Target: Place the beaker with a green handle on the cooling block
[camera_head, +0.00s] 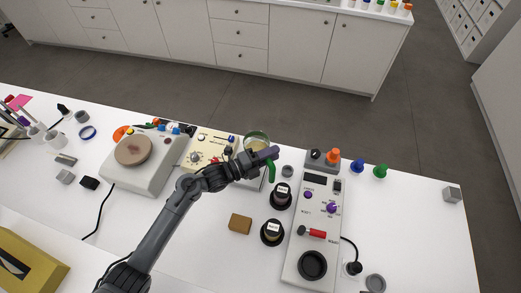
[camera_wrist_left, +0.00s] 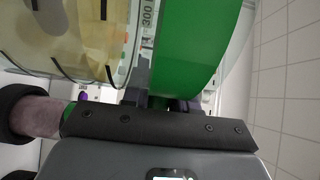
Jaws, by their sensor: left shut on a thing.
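The beaker (camera_head: 256,137) has clear walls, pale yellowish contents and a green handle (camera_head: 271,171). My left gripper (camera_head: 262,155) is shut on the green handle. In the left wrist view the handle (camera_wrist_left: 190,45) fills the upper middle, with the beaker's marked glass wall (camera_wrist_left: 60,30) beside it. The beaker is at the far edge of the table, beside a cream instrument with knobs (camera_head: 208,147); I cannot tell whether it is lifted. The gripper and arm hide part of it. I cannot tell for certain which thing is the cooling block. My right gripper is not in view.
A long white panel device (camera_head: 318,215) stands right of the beaker. Two dark jars (camera_head: 281,195) (camera_head: 272,232) and a brown block (camera_head: 240,223) are nearer. A hotplate-like device (camera_head: 143,165) stands left. The white table (camera_head: 425,235) is mostly clear at right.

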